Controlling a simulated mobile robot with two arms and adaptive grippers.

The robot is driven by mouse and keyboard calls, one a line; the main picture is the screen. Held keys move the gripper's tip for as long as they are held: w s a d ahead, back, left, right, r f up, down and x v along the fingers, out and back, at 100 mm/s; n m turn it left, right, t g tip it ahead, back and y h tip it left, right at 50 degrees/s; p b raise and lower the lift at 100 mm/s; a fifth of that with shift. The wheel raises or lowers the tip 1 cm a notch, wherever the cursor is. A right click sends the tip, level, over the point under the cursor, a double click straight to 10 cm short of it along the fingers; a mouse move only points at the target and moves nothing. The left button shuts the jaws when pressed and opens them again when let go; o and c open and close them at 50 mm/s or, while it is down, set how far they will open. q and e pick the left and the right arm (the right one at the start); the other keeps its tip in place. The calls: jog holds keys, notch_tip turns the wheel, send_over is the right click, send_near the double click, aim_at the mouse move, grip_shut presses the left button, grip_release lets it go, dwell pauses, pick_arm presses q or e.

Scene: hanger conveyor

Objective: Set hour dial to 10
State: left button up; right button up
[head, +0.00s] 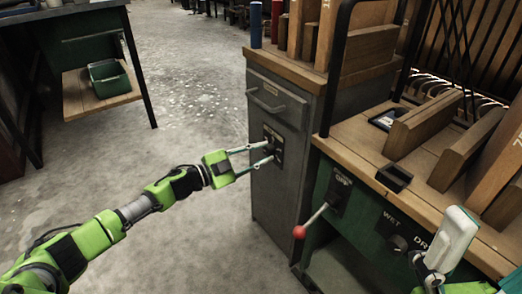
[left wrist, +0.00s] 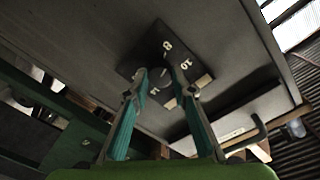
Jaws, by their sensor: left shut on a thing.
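The hour dial is a dark knob (left wrist: 161,77) on a black plate (left wrist: 150,52) fixed to the face of a grey cabinet (head: 285,190). In the left wrist view the plate shows white numerals, among them an 8 and a 10. My left gripper (head: 271,152) reaches the plate in the head view. In the left wrist view its two fingers (left wrist: 162,75) stand on either side of the knob and are shut on it. The knob's exact setting is too dark to read.
The cabinet has a drawer handle (head: 265,100) above the dial. Right of it, a wooden bench (head: 350,135) carries wooden blocks, with a red-knobbed lever (head: 300,231) and a WET/DRY switch (head: 397,243) on its green front. The concrete floor at left is open.

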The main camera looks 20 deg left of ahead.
pick_arm(q)
jog(key=m+p, duration=0.1)
jog(key=m, duration=0.2)
jog(key=shift+r+m, duration=0.1)
jog(key=shift+m, duration=0.3)
jog(key=m+p, duration=0.1)
jog(key=m, duration=0.3)
jog(key=shift+m, duration=0.4)
jog(key=o, duration=1.1)
jog(key=shift+s, duration=0.1)
jog(key=v, duration=1.2)
jog(key=shift+d, duration=0.15)
